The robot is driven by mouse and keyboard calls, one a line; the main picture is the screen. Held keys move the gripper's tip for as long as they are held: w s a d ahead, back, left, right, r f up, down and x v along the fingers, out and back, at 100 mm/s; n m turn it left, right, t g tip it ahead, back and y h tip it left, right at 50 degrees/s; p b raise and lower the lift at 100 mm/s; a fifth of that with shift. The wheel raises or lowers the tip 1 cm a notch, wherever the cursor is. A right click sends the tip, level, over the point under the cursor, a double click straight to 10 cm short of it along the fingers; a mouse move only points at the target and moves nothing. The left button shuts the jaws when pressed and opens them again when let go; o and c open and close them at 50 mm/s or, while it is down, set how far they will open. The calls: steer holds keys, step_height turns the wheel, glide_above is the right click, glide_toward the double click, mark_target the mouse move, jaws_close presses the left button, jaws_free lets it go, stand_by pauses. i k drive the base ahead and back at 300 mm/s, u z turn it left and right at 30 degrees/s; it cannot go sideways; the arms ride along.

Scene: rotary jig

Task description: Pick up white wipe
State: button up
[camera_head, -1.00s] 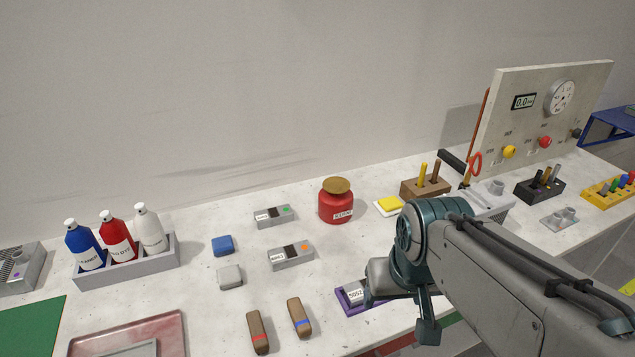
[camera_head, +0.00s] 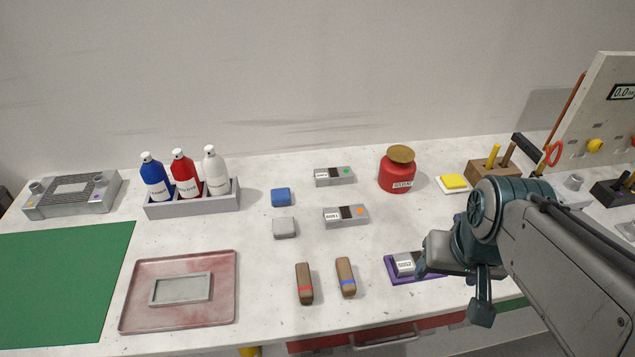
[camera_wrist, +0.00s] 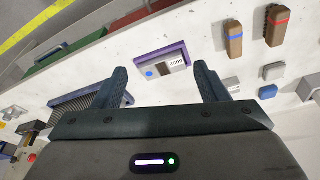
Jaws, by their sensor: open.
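The white wipe (camera_head: 284,228) is a small pale grey-white block. It lies flat on the white table in front of a blue wipe (camera_head: 281,197). In the wrist view the white wipe (camera_wrist: 274,71) is at the right, outside the fingers, with the blue wipe (camera_wrist: 268,91) beside it. My gripper (camera_wrist: 160,74) is open, with nothing between its fingers. In the head view my gripper end is well to the right of the white wipe, by the purple tray (camera_head: 398,280), and its fingertips are hidden there.
Two brown brushes (camera_head: 304,284) (camera_head: 346,277) lie in front of the wipes. Grey labelled blocks (camera_head: 345,217) (camera_head: 333,177) and a red jar (camera_head: 398,172) stand to the right. A bottle rack (camera_head: 193,205) and reddish tray (camera_head: 222,309) are left. Bare table surrounds the white wipe.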

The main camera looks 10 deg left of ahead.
mark_target(284, 228)
steer(key=k, duration=0.95)
steer(key=u, duration=1.1)
steer(key=i, duration=0.95)
steer(key=u, duration=0.05)
